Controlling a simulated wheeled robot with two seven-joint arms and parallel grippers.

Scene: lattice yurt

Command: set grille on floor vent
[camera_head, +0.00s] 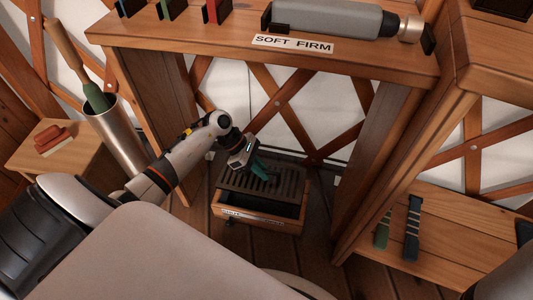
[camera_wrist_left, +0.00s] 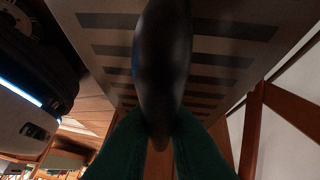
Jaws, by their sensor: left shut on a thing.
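The grille (camera_head: 236,178) is a dark slotted plate in the middle of the head view, under the bench. My left gripper (camera_head: 262,170) has green fingers and is shut on the grille's dark handle. In the left wrist view the fingers (camera_wrist_left: 160,145) close on the rounded dark handle (camera_wrist_left: 162,60), with the slotted plate (camera_wrist_left: 100,20) behind it. The floor vent (camera_head: 262,218) is a wooden-framed box on the floor below the grille. A dark gap shows between the grille's front edge and the frame. I cannot tell whether the grille touches the vent. My right gripper is not in view.
Wooden bench legs (camera_head: 375,150) stand either side of the vent, with the bench top (camera_head: 230,37) above. A metal bin (camera_head: 118,135) stands left. A low shelf (camera_head: 445,235) with green and dark strips is right. Lattice wall (camera_head: 285,95) lies behind.

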